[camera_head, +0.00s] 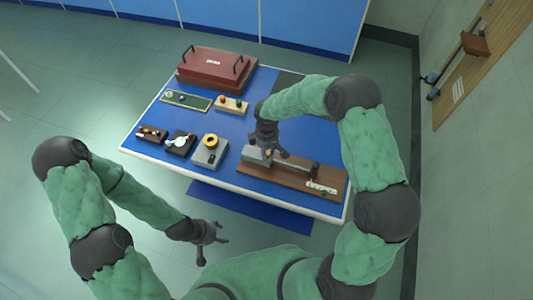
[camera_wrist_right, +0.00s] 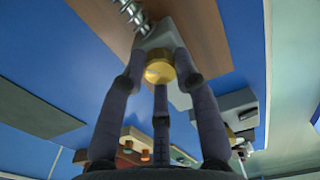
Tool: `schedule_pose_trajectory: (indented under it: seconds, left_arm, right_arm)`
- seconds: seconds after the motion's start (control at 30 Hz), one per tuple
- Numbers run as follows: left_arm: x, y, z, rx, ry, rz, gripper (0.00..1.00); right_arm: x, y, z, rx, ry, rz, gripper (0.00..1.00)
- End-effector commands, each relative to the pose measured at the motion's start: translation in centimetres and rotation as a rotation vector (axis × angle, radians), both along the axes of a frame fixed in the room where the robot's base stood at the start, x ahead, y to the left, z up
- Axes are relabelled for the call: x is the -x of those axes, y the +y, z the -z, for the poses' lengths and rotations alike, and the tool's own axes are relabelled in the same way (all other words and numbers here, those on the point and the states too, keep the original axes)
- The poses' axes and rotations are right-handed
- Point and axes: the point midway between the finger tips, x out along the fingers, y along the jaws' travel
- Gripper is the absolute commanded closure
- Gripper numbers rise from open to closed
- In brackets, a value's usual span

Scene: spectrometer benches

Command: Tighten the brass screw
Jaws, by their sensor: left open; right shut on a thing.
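The brass screw (camera_wrist_right: 160,72) shows in the right wrist view as a round gold head on a grey metal block (camera_wrist_right: 163,38). The tips of my right gripper (camera_wrist_right: 160,80) are closed around the head. In the head view my right gripper (camera_head: 270,150) points down at the left end of the brown wooden board (camera_head: 280,178) and hides the screw. A coiled spring or threaded part (camera_wrist_right: 133,14) is beside the block. My left gripper (camera_head: 207,240) is open and empty, in front of the table and apart from it.
The blue-topped table (camera_head: 190,110) also carries a red case with handles (camera_head: 215,66), a green-framed strip (camera_head: 186,100), a small wooden stand with coloured knobs (camera_head: 231,105), and several small devices, including a grey box with a yellow ring (camera_head: 209,153). Blue cabinets (camera_head: 300,22) stand behind.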

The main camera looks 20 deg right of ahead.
Motion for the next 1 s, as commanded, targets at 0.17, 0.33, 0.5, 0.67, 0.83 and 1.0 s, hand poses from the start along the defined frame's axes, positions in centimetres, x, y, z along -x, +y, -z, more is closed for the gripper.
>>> schedule_pose_trajectory:
  seconds: [0.17, 0.33, 0.5, 0.67, 0.83, 1.0]
  left_arm:
    - [0.0, 0.0, 1.3, 0.000, 0.000, 0.000, 0.46]
    - [0.0, 0.0, 2.3, 0.000, 0.000, 0.000, 0.46]
    - [0.0, 0.0, 3.2, 0.000, 0.000, 0.000, 0.46]
    - [0.0, 0.0, 4.0, 0.000, 0.000, 0.000, 0.46]
    - [0.0, 0.0, 4.7, 0.000, 0.000, 0.000, 0.46]
    - [0.0, 0.0, 5.3, 0.000, 0.000, 0.000, 0.46]
  right_arm:
    - [0.0, -0.2, 0.2, 0.002, 0.000, 0.168, 1.00]
    - [0.0, -0.1, 0.2, 0.002, 0.000, 0.330, 1.00]
    - [0.1, -0.1, 0.2, 0.003, 0.000, 0.491, 1.00]
    - [0.1, -0.1, 0.2, 0.002, 0.000, 0.643, 1.00]
    - [0.1, 0.0, 0.2, 0.003, 0.001, 0.796, 1.00]
    - [0.1, 0.0, 0.2, 0.003, 0.001, 0.928, 1.00]
